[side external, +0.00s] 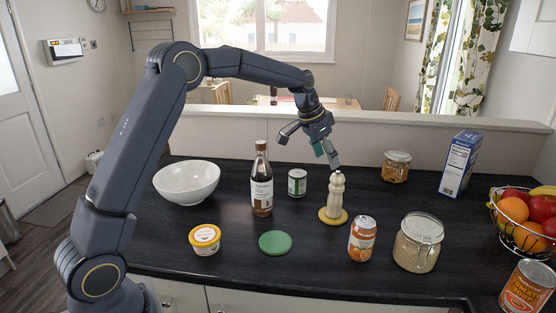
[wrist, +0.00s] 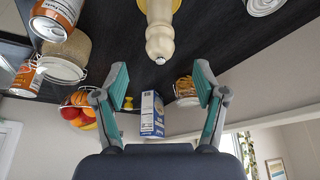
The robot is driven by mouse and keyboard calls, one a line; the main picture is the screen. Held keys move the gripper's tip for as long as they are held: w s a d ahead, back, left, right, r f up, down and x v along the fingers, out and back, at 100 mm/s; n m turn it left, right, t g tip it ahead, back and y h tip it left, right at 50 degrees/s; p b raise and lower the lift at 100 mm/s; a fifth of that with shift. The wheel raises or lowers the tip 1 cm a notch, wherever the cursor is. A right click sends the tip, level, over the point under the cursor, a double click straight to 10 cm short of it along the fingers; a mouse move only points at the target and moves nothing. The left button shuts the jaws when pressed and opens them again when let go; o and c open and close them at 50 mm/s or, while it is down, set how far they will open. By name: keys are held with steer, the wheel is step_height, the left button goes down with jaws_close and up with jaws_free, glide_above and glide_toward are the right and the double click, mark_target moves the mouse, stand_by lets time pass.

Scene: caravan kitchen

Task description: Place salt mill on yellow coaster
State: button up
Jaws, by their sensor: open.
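The cream salt mill (side external: 335,193) stands upright on the yellow coaster (side external: 333,216) on the dark counter. In the wrist view the salt mill (wrist: 160,32) shows at the top centre, with a bit of the yellow coaster (wrist: 176,5) at its base. My gripper (side external: 327,157) is above and slightly left of the mill's top in the side view. In the wrist view my gripper (wrist: 160,88) has its fingers spread wide with nothing between them. The mill is beyond the fingertips, apart from them.
A green coaster (side external: 275,243), orange can (side external: 362,238) and glass jar (side external: 418,242) stand near the front. A dark bottle (side external: 261,180), green-labelled can (side external: 297,182), white bowl (side external: 187,182) and yellow tub (side external: 205,239) are to the left. A blue box (side external: 460,163) and fruit basket (side external: 524,216) are right.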

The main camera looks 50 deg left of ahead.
steer(key=s+d+r+n+y, duration=0.15)
steer(key=s+r, duration=0.25)
steer(key=s, duration=0.4)
steer(key=s+d+r+m+h, duration=0.1)
steer(key=s+d+r, duration=0.2)
steer(key=s+r, duration=0.35)
steer(key=s+d+f+n, duration=0.1)
steer(key=s+f, duration=0.2)
steer(key=s, duration=0.7)
steer(key=s+f+n+t, duration=0.1)
steer(key=s+f, duration=0.2)
steer(key=s, duration=0.8)
steer(key=shift+s+d+f+y, duration=0.2)
steer(key=shift+s+d+y, duration=0.05)
steer(key=shift+d+y, duration=0.1)
